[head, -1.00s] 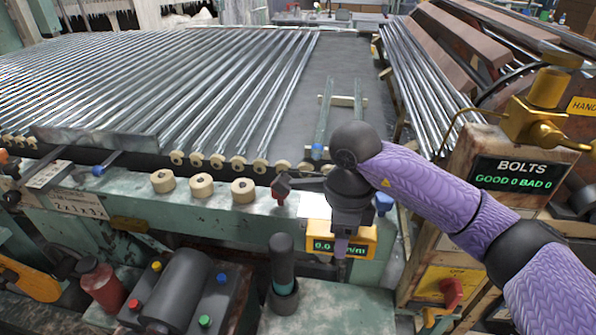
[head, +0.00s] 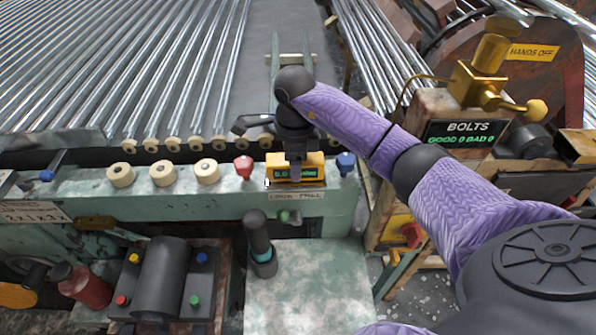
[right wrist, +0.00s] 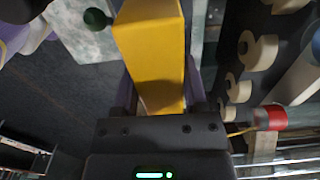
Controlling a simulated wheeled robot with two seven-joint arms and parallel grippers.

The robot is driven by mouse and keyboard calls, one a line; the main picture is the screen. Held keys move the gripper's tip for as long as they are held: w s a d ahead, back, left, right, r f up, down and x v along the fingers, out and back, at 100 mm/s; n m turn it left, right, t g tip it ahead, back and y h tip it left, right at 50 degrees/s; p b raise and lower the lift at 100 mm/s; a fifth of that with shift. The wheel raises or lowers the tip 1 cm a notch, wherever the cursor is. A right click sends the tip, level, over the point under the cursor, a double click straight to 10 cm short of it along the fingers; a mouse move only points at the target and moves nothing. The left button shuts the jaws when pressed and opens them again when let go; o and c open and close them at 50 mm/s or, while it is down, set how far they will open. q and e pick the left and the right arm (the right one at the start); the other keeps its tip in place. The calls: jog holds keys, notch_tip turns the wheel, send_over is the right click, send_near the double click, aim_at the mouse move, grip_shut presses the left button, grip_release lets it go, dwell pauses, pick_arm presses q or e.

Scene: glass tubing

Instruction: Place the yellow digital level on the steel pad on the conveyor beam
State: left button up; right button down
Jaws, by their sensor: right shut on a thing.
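The yellow digital level (head: 312,174) has a green-lit display on its front. It is at the conveyor beam's top, between a red knob and a blue knob. My right gripper (head: 296,158) comes down from above and is shut on it. The level also shows as a yellow block in the right wrist view (right wrist: 154,50), between the fingers. The steel pad is mostly or wholly hidden behind the level and gripper. I cannot tell whether the level touches it. My left gripper is out of view.
The red knob (head: 243,166) is close left of the level and the blue knob (head: 345,162) close right. Several cream rollers (head: 163,173) line the green beam (head: 225,197). A dark upright handle (head: 258,238) stands below. The bolts counter box (head: 462,132) is at right.

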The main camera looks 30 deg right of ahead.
jog(key=shift+p, duration=0.3)
jog(key=c, duration=0.6)
grip_release()
jog(key=shift+f, duration=0.2)
jog(key=o, duration=0.5)
jog(key=shift+r, duration=0.1)
notch_tip(320, 180, up, 12)
jog(key=p, duration=1)
jog(key=shift+r, duration=0.15)
